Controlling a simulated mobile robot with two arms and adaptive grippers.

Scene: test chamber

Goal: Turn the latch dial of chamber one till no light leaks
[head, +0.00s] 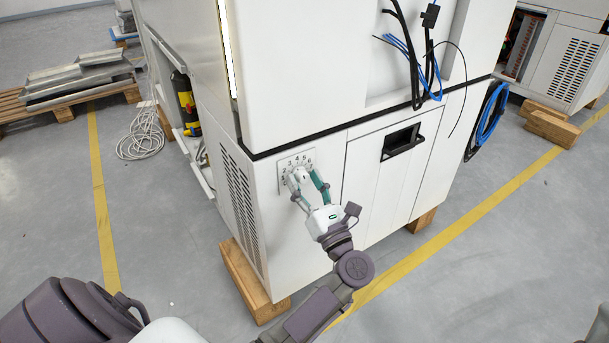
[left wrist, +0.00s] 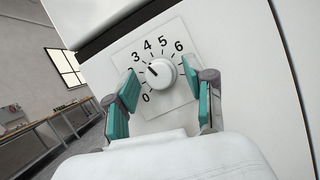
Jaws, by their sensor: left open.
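The latch dial (left wrist: 161,73) is a round white knob on a square white plate (left wrist: 184,97) with black numerals. Its black pointer mark points up and left, toward the low numerals near 3. My left gripper (left wrist: 158,90) is open, its teal fingers on either side of the knob; whether they touch it I cannot tell. In the head view my left gripper (head: 304,177) reaches the plate (head: 284,163) on the white chamber (head: 290,70) and partly hides the dial. A bright strip of light (head: 227,45) shows along the chamber's upper left door edge. My right gripper is not in view.
Black and blue cables (head: 416,55) hang on the chamber's front. The chamber stands on wooden blocks (head: 249,285). A coiled white cable (head: 140,145) and a pallet with metal parts (head: 72,85) lie left. Grey floor with yellow lines is open in front.

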